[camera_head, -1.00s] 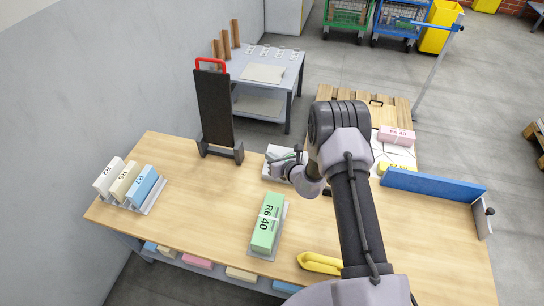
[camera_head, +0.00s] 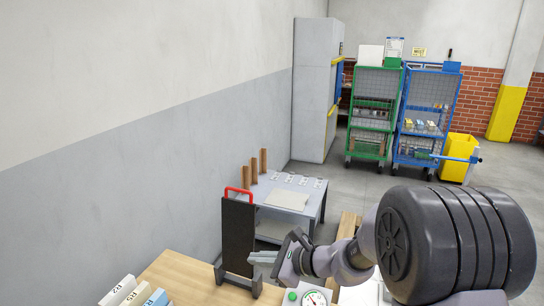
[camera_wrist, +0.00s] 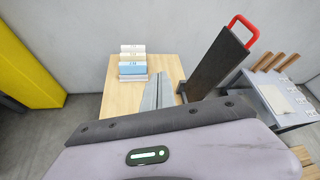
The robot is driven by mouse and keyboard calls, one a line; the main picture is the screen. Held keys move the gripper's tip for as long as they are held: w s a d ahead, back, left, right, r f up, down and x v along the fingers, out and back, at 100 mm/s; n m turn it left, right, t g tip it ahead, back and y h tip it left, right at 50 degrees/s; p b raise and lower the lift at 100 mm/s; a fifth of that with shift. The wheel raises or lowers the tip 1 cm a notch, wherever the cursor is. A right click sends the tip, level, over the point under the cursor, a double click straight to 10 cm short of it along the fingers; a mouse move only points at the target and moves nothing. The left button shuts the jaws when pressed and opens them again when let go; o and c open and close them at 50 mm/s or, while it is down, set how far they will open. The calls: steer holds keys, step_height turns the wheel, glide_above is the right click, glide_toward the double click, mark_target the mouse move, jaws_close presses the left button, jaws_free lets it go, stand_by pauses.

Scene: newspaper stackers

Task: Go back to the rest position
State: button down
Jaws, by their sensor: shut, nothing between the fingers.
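My gripper (camera_head: 262,258) is shut and empty. In the head view it is raised in the air, pointing left, in front of the black upright stand with a red handle (camera_head: 238,232). In the wrist view the pale fingers of my gripper (camera_wrist: 160,88) lie together, with the wooden workbench (camera_wrist: 120,100) beyond them. The black stand shows just right of the fingers there (camera_wrist: 212,65). My dark arm joint fills the lower right of the head view and hides much of the bench.
White, cream and blue labelled blocks (camera_head: 140,294) stand on the bench (camera_head: 185,270). A grey side table (camera_head: 300,200) with wooden posts is behind. A green cart (camera_head: 372,110), a blue cart (camera_head: 425,115) and a yellow bin (camera_head: 458,150) stand farther back. A wall closes the left side.

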steer(key=s+r+n+g+h, duration=0.2)
steer(key=s+r+n, duration=0.55)
steer(key=s, duration=0.55)
steer(key=s+d+r+n+t+h, duration=0.1)
steer(key=s+d+n+h, duration=0.6)
steer(key=s+d, duration=0.6)
steer(key=s+n, duration=0.1)
steer(key=s, duration=0.2)
steer(key=shift+d+r+b, duration=0.2)
steer(key=shift+r+b, duration=0.1)
steer(key=shift+r, duration=0.05)
